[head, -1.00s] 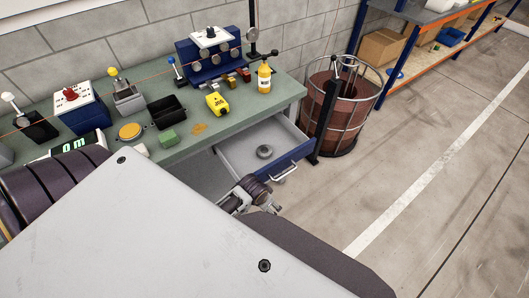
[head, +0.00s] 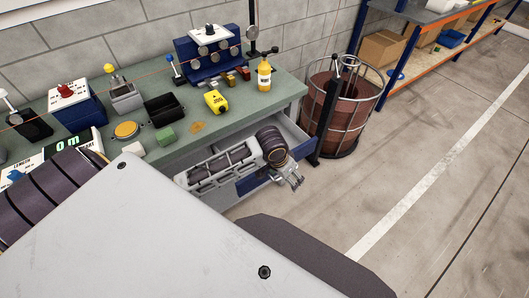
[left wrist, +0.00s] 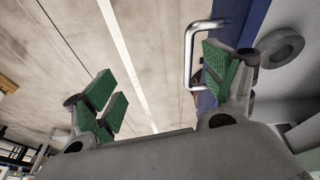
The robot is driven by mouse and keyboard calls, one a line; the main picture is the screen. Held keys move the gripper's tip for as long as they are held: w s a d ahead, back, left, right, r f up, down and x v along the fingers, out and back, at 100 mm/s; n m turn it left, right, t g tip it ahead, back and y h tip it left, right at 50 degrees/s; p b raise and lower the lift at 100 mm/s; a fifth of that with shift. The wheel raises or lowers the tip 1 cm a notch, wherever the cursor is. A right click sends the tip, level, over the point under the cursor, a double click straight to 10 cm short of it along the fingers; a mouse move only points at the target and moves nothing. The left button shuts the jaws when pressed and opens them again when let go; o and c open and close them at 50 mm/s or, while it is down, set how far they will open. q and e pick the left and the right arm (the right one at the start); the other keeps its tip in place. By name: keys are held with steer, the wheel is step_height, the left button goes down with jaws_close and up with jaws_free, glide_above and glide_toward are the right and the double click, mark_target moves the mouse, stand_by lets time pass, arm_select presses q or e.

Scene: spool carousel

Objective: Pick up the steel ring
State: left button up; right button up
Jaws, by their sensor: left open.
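The steel ring (left wrist: 284,35) is a flat grey ring with a round hole. It lies in the open drawer (head: 248,184) and shows at the upper right of the left wrist view. In the head view my left arm covers it. My left gripper (head: 291,178) hangs at the drawer's front edge in the head view. In the left wrist view my left gripper (left wrist: 160,74) has its green-padded fingers wide apart with nothing between them. The ring is outside the fingers, beyond the right one. My right gripper is not in view.
The drawer's metal handle (left wrist: 188,58) stands close beside the right finger in the left wrist view. A wire-caged bin (head: 340,110) stands right of the drawer.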

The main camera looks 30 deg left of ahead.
arm_select(q)
steer(key=w+a, duration=0.2)
steer(key=w+a+r+n, duration=0.1)
steer(key=a, duration=0.2)
steer(key=w+a+r+n+y, duration=0.1)
steer(key=w+a, duration=0.1)
steer(key=shift+w+a+r+g, duration=0.15)
steer(key=shift+w+g, duration=0.2)
steer(key=shift+g, duration=0.05)
steer(key=w+a+r+n+y, duration=0.1)
steer(key=w+a+r+n, duration=0.1)
steer(key=a, duration=0.6)
steer(key=shift+w+a+r+n+g, duration=0.3)
steer(key=shift+w+a+r+n, duration=0.1)
steer(key=shift+w+r, duration=0.55)
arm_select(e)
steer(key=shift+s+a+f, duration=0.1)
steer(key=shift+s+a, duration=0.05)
arm_select(q)
steer(key=f, duration=0.5)
steer(key=w+f, duration=0.1)
steer(key=f, duration=0.2)
steer(key=shift+f+b, duration=0.15)
steer(key=shift+b, duration=0.2)
steer(key=shift+f, duration=0.1)
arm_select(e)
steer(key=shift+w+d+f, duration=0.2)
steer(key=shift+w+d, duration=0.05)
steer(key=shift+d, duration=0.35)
